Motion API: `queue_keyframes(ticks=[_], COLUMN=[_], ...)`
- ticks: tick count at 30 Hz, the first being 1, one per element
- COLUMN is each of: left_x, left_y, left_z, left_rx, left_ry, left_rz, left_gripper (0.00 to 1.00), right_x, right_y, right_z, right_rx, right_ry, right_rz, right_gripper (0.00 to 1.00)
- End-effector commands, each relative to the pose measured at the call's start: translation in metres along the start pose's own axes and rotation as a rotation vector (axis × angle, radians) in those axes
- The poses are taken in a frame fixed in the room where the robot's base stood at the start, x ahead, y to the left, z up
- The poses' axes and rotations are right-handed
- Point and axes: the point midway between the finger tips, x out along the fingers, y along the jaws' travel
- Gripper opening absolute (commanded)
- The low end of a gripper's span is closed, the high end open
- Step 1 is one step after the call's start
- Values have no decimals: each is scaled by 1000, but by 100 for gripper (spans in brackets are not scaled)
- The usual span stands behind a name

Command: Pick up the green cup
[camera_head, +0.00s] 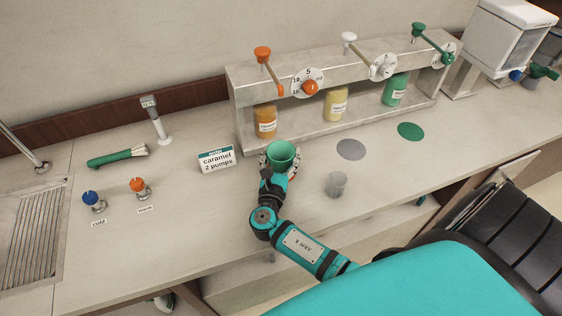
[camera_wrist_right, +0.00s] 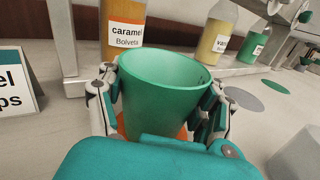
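The green cup (camera_head: 281,154) is upright and open at the top, at the counter's middle in front of the caramel bottle. My right gripper (camera_head: 279,163) has a finger on each side of it. In the right wrist view, the green cup (camera_wrist_right: 165,95) fills the space between the fingers of the right gripper (camera_wrist_right: 160,105), which look pressed to its sides. An orange patch (camera_wrist_right: 182,133) shows on the counter beneath the cup. The cup's base is hidden, so I cannot tell whether it touches the counter. My left gripper is not in view.
A metal pump rack (camera_head: 335,75) with several syrup bottles stands behind. A caramel sign (camera_head: 216,158) is left of the cup. A grey translucent cup (camera_head: 336,185) stands to the right. Grey (camera_head: 351,149) and green (camera_head: 410,131) discs mark the counter.

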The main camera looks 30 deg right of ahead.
Motion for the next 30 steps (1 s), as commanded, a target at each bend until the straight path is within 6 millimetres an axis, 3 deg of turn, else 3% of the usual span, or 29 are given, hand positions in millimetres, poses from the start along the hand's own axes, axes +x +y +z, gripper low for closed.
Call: queue_keyframes(ticks=[1, 4, 19, 28, 30], left_x=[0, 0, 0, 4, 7], left_y=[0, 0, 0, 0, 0], left_z=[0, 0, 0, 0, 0], left_rx=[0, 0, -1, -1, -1], left_ry=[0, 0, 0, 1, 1], left_rz=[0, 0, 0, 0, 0], left_gripper=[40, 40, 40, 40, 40], right_x=[0, 0, 0, 0, -10], right_y=[0, 0, 0, 3, -7], right_z=[0, 0, 3, 35, 34], right_rx=[0, 0, 1, 5, 0], right_ry=[1, 1, 0, -3, 2], right_rz=[0, 0, 0, -1, -1], right_gripper=[52, 39, 38, 38, 38])
